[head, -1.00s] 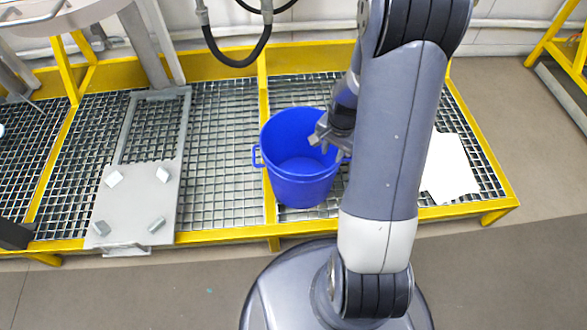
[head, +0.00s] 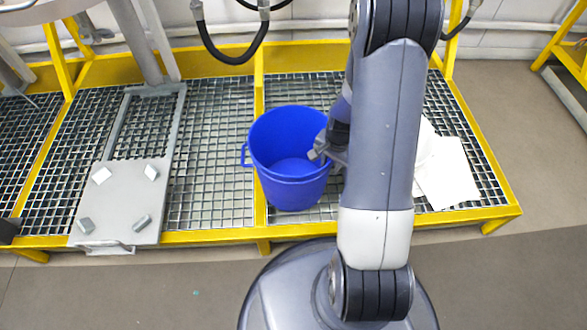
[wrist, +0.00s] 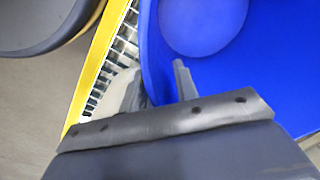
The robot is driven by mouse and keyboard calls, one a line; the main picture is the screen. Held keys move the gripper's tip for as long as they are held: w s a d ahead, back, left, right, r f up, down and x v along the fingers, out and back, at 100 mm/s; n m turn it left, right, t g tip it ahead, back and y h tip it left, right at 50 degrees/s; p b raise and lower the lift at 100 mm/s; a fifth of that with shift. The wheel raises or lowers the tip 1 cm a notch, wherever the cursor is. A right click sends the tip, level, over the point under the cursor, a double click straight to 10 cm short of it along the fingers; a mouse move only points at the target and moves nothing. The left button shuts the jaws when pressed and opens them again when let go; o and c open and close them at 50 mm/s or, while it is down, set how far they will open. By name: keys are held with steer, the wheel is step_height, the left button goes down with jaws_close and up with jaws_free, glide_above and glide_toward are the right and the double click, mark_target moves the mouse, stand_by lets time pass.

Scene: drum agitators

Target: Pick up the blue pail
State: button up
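The blue pail (head: 285,190) stands upright on the metal grating, its open mouth facing up and a side handle showing at its left. My gripper (head: 322,152) is at the pail's right rim, partly hidden by my arm. In the wrist view, the fingers of my gripper (wrist: 160,85) are spread apart. One finger is over the inside of the pail (wrist: 265,60) and the other is outside its wall. The wall passes between them, with a gap showing. The pail's right handle is hidden.
A yellow-framed grating platform (head: 210,237) carries the pail. A grey plate with small blocks (head: 120,203) lies to the left. White sheets (head: 447,175) lie to the right, partly behind my arm. Black hoses (head: 235,58) hang above the back edge.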

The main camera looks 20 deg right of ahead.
step_height(320, 180, down, 2)
steer(key=shift+r, duration=0.1)
jaws_close()
stand_by(1.4)
